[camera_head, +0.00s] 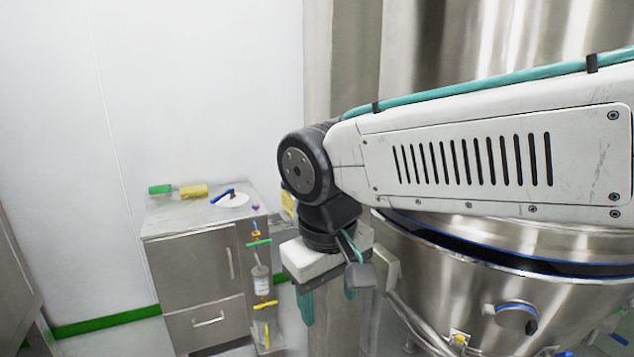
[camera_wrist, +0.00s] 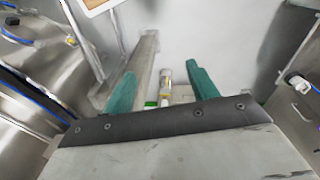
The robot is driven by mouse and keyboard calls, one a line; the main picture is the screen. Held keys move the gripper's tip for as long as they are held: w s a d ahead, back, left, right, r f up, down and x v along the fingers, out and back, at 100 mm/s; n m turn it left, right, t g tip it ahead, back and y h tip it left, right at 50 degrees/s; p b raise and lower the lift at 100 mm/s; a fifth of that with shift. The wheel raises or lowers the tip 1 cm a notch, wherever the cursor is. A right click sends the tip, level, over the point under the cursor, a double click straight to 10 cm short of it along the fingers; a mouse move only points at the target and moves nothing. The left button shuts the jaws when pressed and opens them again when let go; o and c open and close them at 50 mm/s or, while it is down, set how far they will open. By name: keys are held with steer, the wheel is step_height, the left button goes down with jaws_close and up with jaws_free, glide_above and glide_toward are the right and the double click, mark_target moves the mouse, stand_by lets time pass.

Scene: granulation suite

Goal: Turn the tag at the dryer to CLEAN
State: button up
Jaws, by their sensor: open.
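The large steel vessel (camera_head: 455,262), which looks like the dryer, fills the right side of the head view. A small yellow piece (camera_head: 288,201) shows beside my wrist, partly covered by it; I cannot tell if it is the tag, and no lettering is readable. My gripper (camera_head: 328,300) points down left of the vessel, with its teal fingers apart and nothing seen between them. In the wrist view the open fingers (camera_wrist: 160,84) frame a distant pale and yellow object on the far side. A white card-like piece with an orange-brown edge (camera_wrist: 98,4) is cut off at the top.
A steel cabinet (camera_head: 190,268) stands at the left, with green and yellow items (camera_head: 178,190) and a white dish with a blue-handled tool (camera_head: 232,198) on top. Coloured fittings and a bottle (camera_head: 262,280) are at its right side. Pale floor shows around it.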

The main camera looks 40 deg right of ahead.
steer(key=w+d+r+m+g+h, duration=0.1)
steer(key=w+d+m+g+h, duration=0.2)
steer(key=w+d+m+h, duration=0.3)
steer(key=m+t+h, duration=0.5)
steer(key=m+h, duration=0.3)
steer(key=h, duration=0.3)
glide_toward(283, 187)
steer(key=d, duration=0.4)
steer(key=shift+w+d+r, duration=0.15)
steer(key=shift+w+d, duration=0.05)
steer(key=shift+d, duration=0.05)
steer(key=shift+w+d+t+y, duration=0.15)
steer(key=shift+d+t+y, duration=0.1)
steer(key=shift+t+y, duration=0.05)
steer(key=d, duration=0.4)
steer(key=w+d, duration=0.1)
steer(key=d, duration=0.2)
steer(key=shift+w, duration=0.1)
steer(key=shift+c, duration=0.4)
